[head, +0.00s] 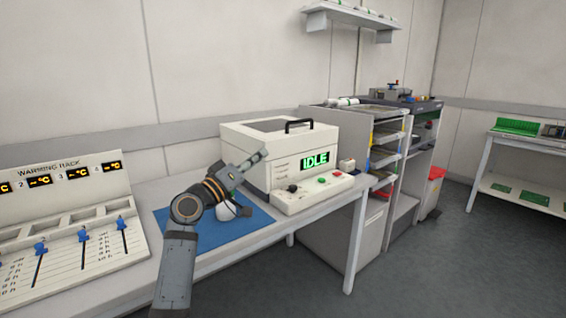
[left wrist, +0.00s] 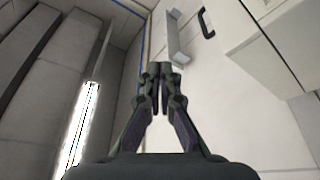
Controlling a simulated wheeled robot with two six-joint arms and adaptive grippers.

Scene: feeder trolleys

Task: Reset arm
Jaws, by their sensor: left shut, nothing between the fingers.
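My left arm reaches over the bench in the head view, and its gripper (head: 250,161) is in front of the white machine (head: 252,141), whose display reads IDLE. In the left wrist view the left gripper (left wrist: 160,68) has its fingertips together with nothing between them. The machine's white side shows at the upper right there, with its black handle (left wrist: 206,22). My right gripper is not in view.
A blue mat (head: 258,217) lies on the bench under my arm, with a white rounded object partly hidden there. A warming rack (head: 60,215) stands at the left. Grey shelving (head: 397,180) stands right of the machine. Open floor (head: 460,260) lies at the right.

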